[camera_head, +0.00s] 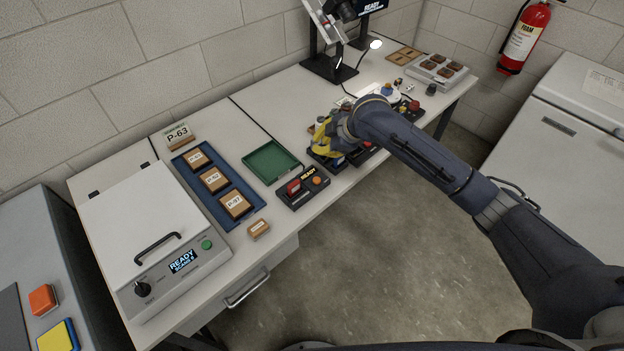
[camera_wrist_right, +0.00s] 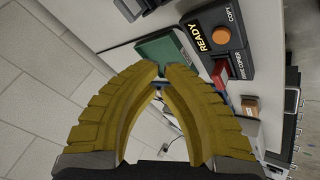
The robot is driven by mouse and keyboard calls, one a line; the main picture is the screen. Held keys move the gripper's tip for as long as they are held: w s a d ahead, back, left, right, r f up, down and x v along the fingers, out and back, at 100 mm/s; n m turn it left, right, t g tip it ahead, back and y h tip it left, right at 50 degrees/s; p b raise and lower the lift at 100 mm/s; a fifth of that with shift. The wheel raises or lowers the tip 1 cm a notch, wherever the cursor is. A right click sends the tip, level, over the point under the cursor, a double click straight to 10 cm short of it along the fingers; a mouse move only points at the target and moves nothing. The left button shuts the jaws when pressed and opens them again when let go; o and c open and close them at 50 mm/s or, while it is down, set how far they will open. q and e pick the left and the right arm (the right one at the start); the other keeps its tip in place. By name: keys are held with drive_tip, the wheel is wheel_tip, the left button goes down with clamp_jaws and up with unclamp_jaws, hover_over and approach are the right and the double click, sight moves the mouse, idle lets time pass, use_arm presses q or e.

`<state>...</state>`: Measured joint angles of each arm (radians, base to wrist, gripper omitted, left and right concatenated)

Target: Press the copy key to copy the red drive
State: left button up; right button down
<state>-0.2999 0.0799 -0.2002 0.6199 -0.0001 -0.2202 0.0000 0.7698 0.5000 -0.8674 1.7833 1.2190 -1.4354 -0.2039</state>
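The drive copier (camera_head: 301,201) is a black box on the bench with a lit READY display. The red drive (camera_head: 294,187) stands in its left part, and the round orange copy key (camera_head: 317,181) is to the right of it. In the right wrist view the copy key (camera_wrist_right: 221,36), marked COPY, and the red drive (camera_wrist_right: 221,73) lie beyond the fingertips, up and to the right. My right gripper (camera_head: 322,148) has yellow fingers, tips nearly together with nothing held. It is above the bench, right of and behind the copier, apart from the key. My left gripper is out of view.
A green tray (camera_head: 271,150) lies behind the copier. A blue tray (camera_head: 220,201) with labelled blocks and a small block (camera_head: 259,228) are to the left. A scanner box (camera_head: 161,265) stands at far left. Dark devices (camera_head: 367,156) are partly hidden by my right arm.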

drive_tip(key=shift+n+g, duration=0.5)
drive_tip(key=shift+s+a+r, duration=0.3)
drive_tip(key=shift+s+a, duration=0.4)
drive_tip(key=shift+a, duration=0.05)
drive_tip(key=shift+s+a+r, duration=0.25)
drive_tip(key=shift+s+a, duration=0.4)
drive_tip(key=shift+a, duration=0.05)
drive_tip(key=shift+f, duration=4.4)
drive_tip(key=shift+f, duration=0.9)
drive_tip(key=shift+r, duration=0.9)
drive_tip(key=shift+r, duration=2.5)
